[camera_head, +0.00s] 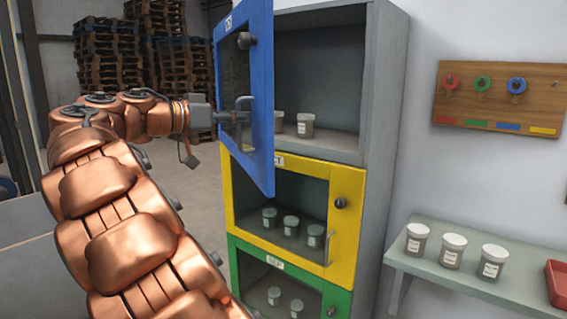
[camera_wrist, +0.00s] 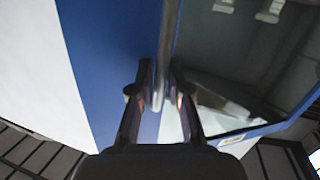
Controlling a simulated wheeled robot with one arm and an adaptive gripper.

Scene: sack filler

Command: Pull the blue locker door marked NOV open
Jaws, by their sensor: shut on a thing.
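The blue locker door (camera_head: 259,100) is the top one of the locker. It stands swung well out from the frame, and the top compartment behind it shows open. Its small label is at the top and too small to read. The door's metal handle (camera_head: 243,103) shows on its face, with a dark round knob above. My gripper (camera_head: 233,117) is at the handle from the left. In the wrist view my gripper (camera_wrist: 159,98) is shut on the upright handle bar (camera_wrist: 168,45), with a finger on each side and the blue door panel (camera_wrist: 105,60) behind.
Below are a yellow door (camera_head: 345,190) and a green door (camera_head: 305,280), both closed. Jars (camera_head: 305,125) stand inside the locker. A shelf (camera_head: 480,285) at right holds jars and a red tray (camera_head: 557,284). A wooden board (camera_head: 500,98) with coloured tags hangs above. Pallets (camera_head: 110,50) are stacked behind.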

